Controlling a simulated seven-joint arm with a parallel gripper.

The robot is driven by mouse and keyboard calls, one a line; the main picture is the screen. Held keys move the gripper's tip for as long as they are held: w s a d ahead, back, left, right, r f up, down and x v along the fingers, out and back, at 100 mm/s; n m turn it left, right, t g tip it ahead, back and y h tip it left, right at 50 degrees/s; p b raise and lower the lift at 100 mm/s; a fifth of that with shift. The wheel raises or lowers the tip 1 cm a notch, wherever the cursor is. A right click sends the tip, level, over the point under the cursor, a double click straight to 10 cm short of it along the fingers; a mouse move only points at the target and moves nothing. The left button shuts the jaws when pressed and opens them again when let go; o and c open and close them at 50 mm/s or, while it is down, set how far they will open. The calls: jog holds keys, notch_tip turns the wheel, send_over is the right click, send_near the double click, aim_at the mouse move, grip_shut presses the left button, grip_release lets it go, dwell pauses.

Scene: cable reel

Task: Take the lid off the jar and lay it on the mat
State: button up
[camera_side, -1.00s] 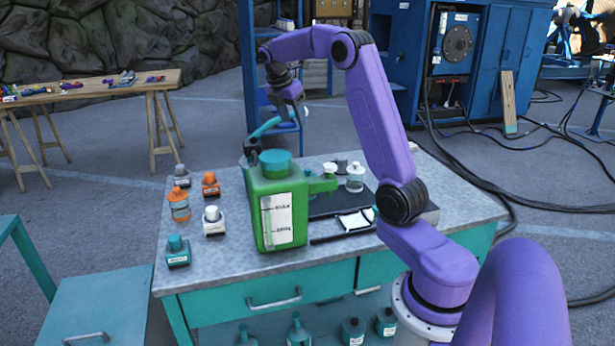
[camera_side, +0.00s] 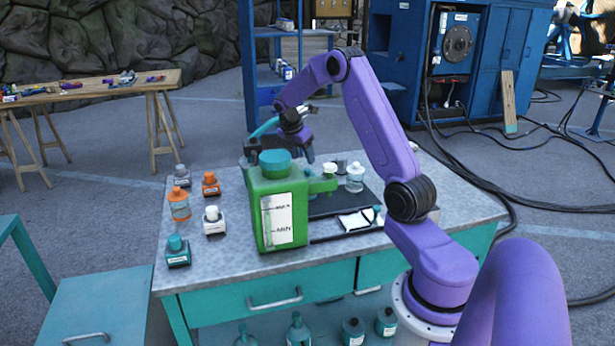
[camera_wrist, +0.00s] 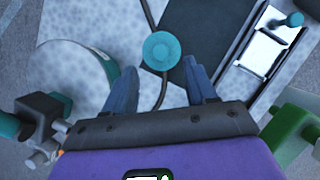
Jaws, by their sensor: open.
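My gripper (camera_wrist: 160,80) is open and empty, fingers pointing down. In the side view my gripper (camera_side: 302,152) hangs low over the bench behind the green container (camera_side: 258,213), which hides part of that area. A dark mat (camera_side: 325,204) lies right of that container; a dark flat surface (camera_wrist: 205,25), probably the mat, lies beyond and right of the lid in the wrist view.
A wide teal cap (camera_side: 275,162) tops the green container. Several small bottles, including an orange one (camera_side: 179,205), stand at the bench's left. A clear bottle (camera_side: 355,178) stands behind the mat. A pale round vessel (camera_wrist: 72,82) is left of my fingers.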

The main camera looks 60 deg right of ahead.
aim_at(308, 169)
jog(key=shift+x, duration=3)
jog(key=shift+d, duration=0.1)
grip_shut()
